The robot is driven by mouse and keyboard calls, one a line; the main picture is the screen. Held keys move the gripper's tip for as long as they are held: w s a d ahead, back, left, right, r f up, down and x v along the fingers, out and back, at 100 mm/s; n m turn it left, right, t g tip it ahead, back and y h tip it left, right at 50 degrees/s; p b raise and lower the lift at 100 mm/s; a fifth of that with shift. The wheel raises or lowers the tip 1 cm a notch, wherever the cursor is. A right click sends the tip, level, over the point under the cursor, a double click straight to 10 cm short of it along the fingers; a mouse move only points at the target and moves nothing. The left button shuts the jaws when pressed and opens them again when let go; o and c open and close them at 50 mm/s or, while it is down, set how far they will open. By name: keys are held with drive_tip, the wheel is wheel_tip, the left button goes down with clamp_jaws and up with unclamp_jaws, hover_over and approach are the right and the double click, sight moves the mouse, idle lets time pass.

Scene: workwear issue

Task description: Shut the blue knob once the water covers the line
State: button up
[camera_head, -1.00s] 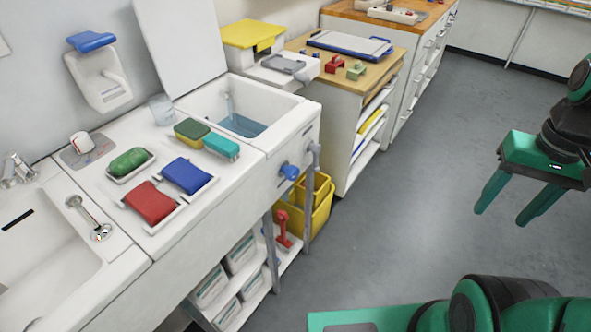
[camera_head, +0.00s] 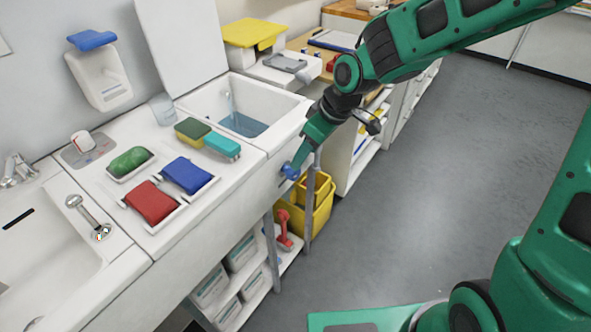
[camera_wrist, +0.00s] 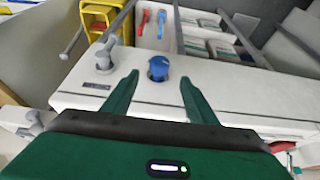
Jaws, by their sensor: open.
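The blue knob (camera_head: 290,171) sits on the front face of the counter below the right-hand basin. In the wrist view the blue knob (camera_wrist: 158,67) lies ahead of and between the fingertips. My gripper (camera_head: 293,172) is open at the knob; in the wrist view my gripper (camera_wrist: 159,78) has a finger on each side, and I cannot tell whether either touches it. The basin (camera_head: 283,92) holds blue water (camera_head: 243,124) low in its bottom, with a stream falling from above. I cannot make out the line on the basin wall.
A grey tap-like fitting (camera_wrist: 103,55) stands beside the knob. Sponges in trays, such as the red one (camera_head: 151,202), lie on the counter left of the basin. A yellow bucket (camera_head: 318,207) stands under the counter.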

sight(291, 172)
drive_tip(key=x, duration=0.9)
drive_tip(key=shift+d+f, duration=0.1)
drive_tip(key=shift+f, duration=0.05)
drive_tip(key=shift+w, duration=0.1)
drive_tip(key=shift+c, duration=0.7)
drive_tip(key=c, duration=0.9)
